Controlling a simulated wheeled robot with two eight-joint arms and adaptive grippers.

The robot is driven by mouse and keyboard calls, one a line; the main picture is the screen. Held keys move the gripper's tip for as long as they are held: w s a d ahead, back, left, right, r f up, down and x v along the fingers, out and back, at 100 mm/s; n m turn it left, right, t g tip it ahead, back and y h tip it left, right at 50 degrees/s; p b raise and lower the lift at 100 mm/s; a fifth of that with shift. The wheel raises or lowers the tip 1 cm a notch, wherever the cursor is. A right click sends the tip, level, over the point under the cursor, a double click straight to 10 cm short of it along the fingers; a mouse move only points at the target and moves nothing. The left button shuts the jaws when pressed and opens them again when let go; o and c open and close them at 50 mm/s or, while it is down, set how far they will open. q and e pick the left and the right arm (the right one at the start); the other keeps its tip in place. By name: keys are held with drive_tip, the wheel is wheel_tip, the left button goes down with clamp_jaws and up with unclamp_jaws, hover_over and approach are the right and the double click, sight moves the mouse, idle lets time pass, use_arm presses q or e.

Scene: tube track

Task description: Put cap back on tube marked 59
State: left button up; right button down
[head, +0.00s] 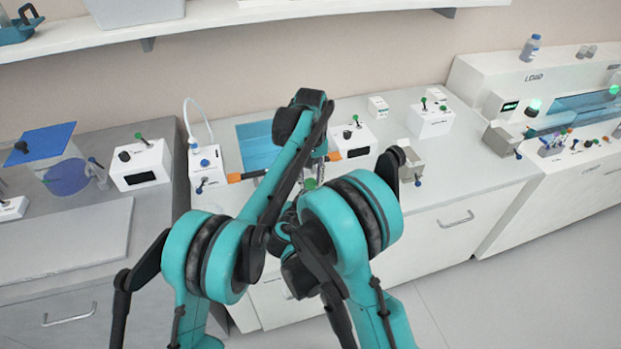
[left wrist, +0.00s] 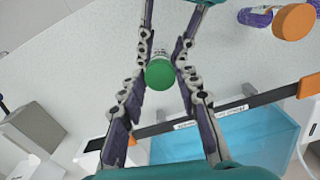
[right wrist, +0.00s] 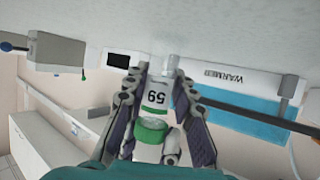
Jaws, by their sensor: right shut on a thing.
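The tube marked 59 (right wrist: 158,97) is white with a dark number and shows in the right wrist view. My right gripper (right wrist: 160,84) is shut on it. A green cap (right wrist: 150,130) is at the tube's near end; I cannot tell if it is fully seated. In the left wrist view the round green cap (left wrist: 160,73) faces me, hiding most of the tube. My left gripper (left wrist: 165,82) has its fingers on both sides of the cap, apart with small gaps. In the head view the green cap (head: 309,183) shows between my arms, which hide most of the grippers.
The warmer (right wrist: 225,77) with its blue basin (head: 255,145) is behind my grippers. A black bar (head: 262,173) with orange ends crosses there. A grey holder (head: 410,160) stands to the right. A purple-sided item with an orange end (left wrist: 295,22) shows at the left wrist view's upper right.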

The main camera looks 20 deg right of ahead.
use_arm(q)
drive_tip(key=shift+o, duration=1.2)
wheel_tip(320, 180, up, 12)
use_arm(e)
drive_tip(key=c, duration=1.2)
unclamp_jaws()
drive_tip(key=shift+s, duration=0.1)
drive_tip(key=v, duration=1.1)
drive_tip(key=shift+s+a+r, duration=0.15)
drive_tip(key=shift+s+a, duration=0.05)
drive_tip(key=shift+s, duration=0.15)
